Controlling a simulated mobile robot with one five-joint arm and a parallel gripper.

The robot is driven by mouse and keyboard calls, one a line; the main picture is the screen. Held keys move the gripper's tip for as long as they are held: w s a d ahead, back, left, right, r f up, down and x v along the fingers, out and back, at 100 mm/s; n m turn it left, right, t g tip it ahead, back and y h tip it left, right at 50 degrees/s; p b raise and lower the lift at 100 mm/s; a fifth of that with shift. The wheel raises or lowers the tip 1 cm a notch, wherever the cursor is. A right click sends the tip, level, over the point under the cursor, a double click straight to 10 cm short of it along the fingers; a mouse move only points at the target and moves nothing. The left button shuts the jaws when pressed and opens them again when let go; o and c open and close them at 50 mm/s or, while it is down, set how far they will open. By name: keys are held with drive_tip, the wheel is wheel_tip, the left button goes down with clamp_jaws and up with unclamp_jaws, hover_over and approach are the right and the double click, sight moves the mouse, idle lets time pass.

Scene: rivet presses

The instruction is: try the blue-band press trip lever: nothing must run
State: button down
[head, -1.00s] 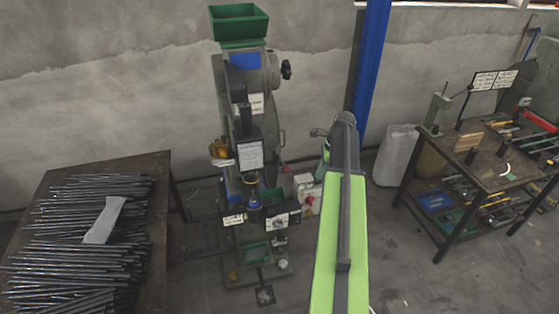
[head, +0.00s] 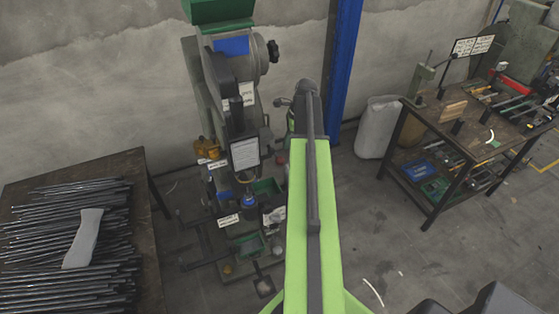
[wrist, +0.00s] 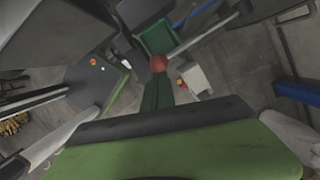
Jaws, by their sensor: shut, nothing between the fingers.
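The press with a blue band (head: 231,46) stands against the wall, left of my arm in the head view. Its trip lever shows in the wrist view as a pale rod (wrist: 205,36) ending in a red ball knob (wrist: 158,63). The knob also shows in the head view (head: 282,158), close beside my arm. My gripper (wrist: 158,78) is shut and empty, its dark green fingers pointing at the knob. The tips appear very close to it; I cannot tell whether they touch. My arm hides much of the gripper in the head view.
A table with several dark rods (head: 60,240) stands at the left. A tool bench (head: 440,130) and a white sack (head: 377,127) are at the right. A blue post (head: 343,70) rises behind my arm. A pale control box (wrist: 197,79) is near the lever.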

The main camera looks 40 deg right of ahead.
sight(282, 158)
drive_tip(key=shift+b+x, duration=3.2)
drive_tip(key=shift+x, duration=0.2)
drive_tip(key=shift+s, duration=0.1)
drive_tip(key=shift+f, duration=0.1)
